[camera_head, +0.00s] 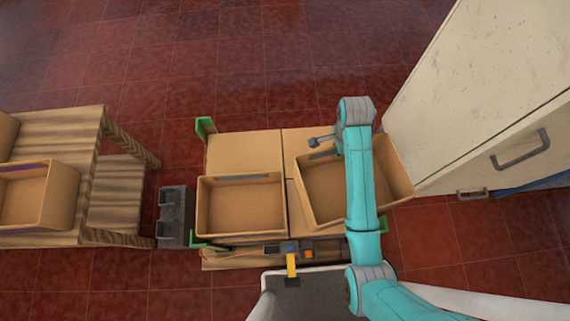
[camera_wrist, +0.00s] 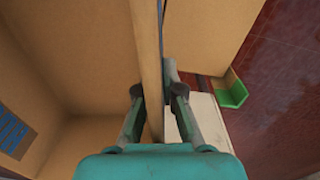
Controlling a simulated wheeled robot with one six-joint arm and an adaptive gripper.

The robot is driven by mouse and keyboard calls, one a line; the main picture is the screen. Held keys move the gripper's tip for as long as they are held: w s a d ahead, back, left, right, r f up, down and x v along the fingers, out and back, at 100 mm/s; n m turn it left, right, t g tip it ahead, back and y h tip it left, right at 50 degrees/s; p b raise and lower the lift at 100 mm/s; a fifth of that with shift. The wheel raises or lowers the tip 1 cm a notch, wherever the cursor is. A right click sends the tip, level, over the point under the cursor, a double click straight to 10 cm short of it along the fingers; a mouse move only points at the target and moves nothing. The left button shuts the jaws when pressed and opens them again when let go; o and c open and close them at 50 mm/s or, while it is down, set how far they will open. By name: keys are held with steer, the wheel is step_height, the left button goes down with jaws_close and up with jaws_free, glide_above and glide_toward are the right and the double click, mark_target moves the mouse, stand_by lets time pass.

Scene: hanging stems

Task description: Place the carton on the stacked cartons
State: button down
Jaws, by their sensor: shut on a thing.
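The open, empty brown carton (camera_head: 395,170) is over the right part of the stacked cartons (camera_head: 240,150). It is turned at an angle to them, and my arm covers part of it. In the wrist view, my gripper (camera_wrist: 153,95) is shut on the carton's wall (camera_wrist: 149,50), one finger inside and one outside. A blue label (camera_wrist: 12,128) shows on its inner side. In the head view my wrist hides most of the gripper. The stack has flat brown tops, with another open carton (camera_head: 240,208) at its front left. I cannot tell whether the held carton touches the stack.
Green corner brackets (camera_head: 205,126) stand at the stack's corners. A cream cabinet (camera_head: 480,90) with handles is close on the right. A wooden table (camera_head: 60,125) with an open carton (camera_head: 45,195) stands at the left. A dark grey box (camera_head: 174,215) stands between table and stack.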

mark_target(333, 160)
steer(key=shift+s+a+r+m, duration=0.2)
steer(key=shift+a+m, duration=0.05)
steer(key=shift+m, duration=0.35)
steer(key=shift+s+a+r+m, duration=0.15)
steer(key=shift+s+a+m, duration=0.05)
steer(key=shift+m, duration=0.4)
step_height(333, 160, down, 18)
steer(key=c, duration=1.3)
jaws_free()
steer(key=shift+f, duration=0.15)
step_height(333, 160, up, 12)
steer(key=shift+w+r, duration=0.1)
steer(key=shift+r, duration=0.05)
